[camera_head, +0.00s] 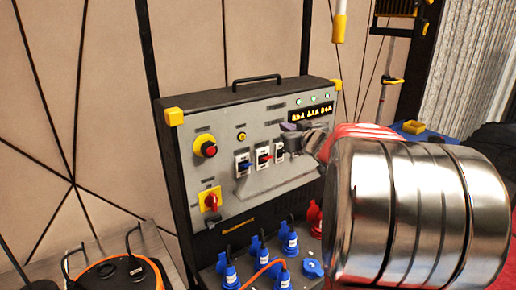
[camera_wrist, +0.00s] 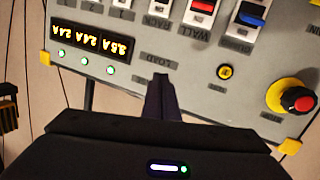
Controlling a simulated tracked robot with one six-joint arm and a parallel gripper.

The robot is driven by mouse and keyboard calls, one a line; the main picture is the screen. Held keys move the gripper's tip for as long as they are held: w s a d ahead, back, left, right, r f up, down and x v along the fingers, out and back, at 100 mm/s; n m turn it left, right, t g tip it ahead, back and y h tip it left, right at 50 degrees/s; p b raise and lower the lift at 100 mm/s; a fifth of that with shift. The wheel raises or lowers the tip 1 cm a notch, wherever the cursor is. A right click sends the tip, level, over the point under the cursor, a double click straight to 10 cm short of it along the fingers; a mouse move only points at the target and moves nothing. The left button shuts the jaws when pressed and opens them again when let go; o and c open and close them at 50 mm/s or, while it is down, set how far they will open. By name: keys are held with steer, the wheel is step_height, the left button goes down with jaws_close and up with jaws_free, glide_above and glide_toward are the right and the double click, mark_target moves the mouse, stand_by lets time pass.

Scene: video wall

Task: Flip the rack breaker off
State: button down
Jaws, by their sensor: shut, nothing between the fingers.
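The grey power panel (camera_head: 225,140) carries a row of breakers. The rack breaker (camera_head: 280,151) appears to be the third from the left, after a blue-levered and a red-levered one. Its lever position is too small to tell. In the wrist view, where the panel appears upside down, the rack breaker (camera_wrist: 162,6) is cut by the top edge, above the "RACK" label. My gripper (camera_head: 288,132) is in front of the panel, close to the rack breaker, hiding the area to its right. Its fingers (camera_wrist: 161,80) are shut together and empty, below the label in the wrist view. Contact cannot be told.
The blue-levered breaker (camera_head: 243,163) and red-levered breaker (camera_head: 264,157) sit close by. A red stop button (camera_head: 208,149) and a red rotary switch (camera_head: 211,200) are at left. A lit display (camera_head: 310,112) is above. Several blue plugs (camera_head: 230,274) stick out below.

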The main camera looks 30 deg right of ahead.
steer(key=s+d+f+n+y, duration=0.1)
steer(key=s+d+f+y, duration=0.2)
steer(key=d+f, duration=0.3)
steer(key=shift+f+n+y, duration=0.25)
steer(key=shift+n+y, duration=0.05)
steer(key=shift+y, duration=0.5)
steer(key=shift+d, duration=0.1)
glide_above(283, 152)
steer(key=d, duration=0.1)
steer(key=f, duration=0.1)
steer(key=shift+f, duration=0.35)
steer(key=shift+s+f, duration=0.5)
steer(key=shift+f, duration=0.35)
steer(key=shift+s+f, duration=0.5)
steer(key=shift+f, duration=0.3)
steer(key=shift+d, duration=0.1)
